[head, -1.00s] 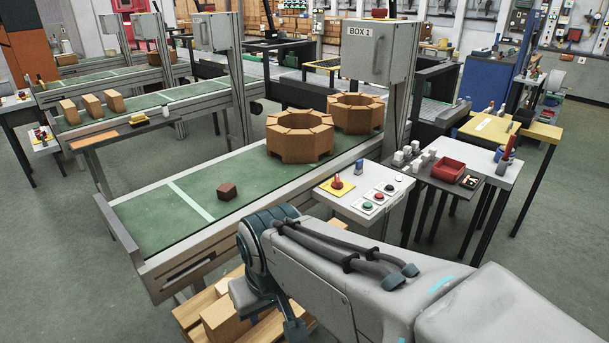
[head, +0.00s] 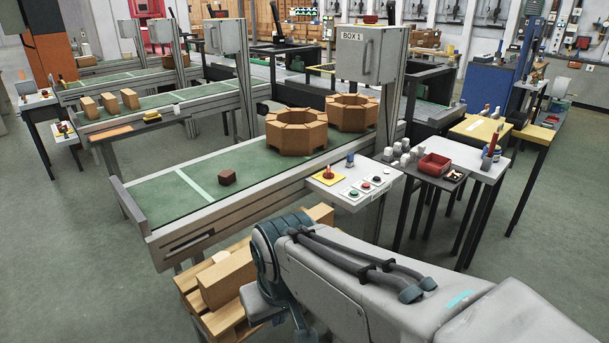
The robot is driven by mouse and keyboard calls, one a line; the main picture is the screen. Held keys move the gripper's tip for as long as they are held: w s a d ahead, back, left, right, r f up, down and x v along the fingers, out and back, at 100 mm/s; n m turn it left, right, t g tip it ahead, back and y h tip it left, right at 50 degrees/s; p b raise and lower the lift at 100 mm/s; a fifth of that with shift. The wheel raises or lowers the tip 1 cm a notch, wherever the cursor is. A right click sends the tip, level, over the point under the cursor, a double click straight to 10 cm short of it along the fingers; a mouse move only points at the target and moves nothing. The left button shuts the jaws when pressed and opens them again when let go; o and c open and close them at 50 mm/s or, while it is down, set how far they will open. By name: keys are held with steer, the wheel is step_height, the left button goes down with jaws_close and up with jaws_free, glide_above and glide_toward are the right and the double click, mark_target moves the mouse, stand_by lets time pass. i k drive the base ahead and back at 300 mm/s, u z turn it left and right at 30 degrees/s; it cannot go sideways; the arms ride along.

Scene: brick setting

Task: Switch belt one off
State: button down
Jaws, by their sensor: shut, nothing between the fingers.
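The nearest belt (head: 160,200) has a green surface with a white cross line and stands beside a grey cabinet marked BOX 1 (head: 368,55). A white control panel (head: 318,188) sits at the belt's near right side. On it are a red knob on a yellow plate (head: 328,172), a green button (head: 353,193), a red button (head: 365,185) and a dark button (head: 377,180). Their lettering is too small to read. My arm reaches in from the lower right, below the panel. My gripper is out of view.
Two brown octagonal rings (head: 296,131) and a small dark brown block (head: 227,177) lie on the belt. A wooden pallet with boxes (head: 228,278) stands below its near side. A side table with a red tray (head: 434,163) is right of the panel.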

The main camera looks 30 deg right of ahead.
mark_target(329, 174)
steer(key=k, duration=0.8)
steer(key=z, duration=0.45)
steer(key=i, duration=0.45)
steer(key=z, duration=0.75)
steer(key=i, duration=1.45)
steer(key=u, duration=1.2)
steer(key=i, duration=0.35)
steer(key=u, duration=0.35)
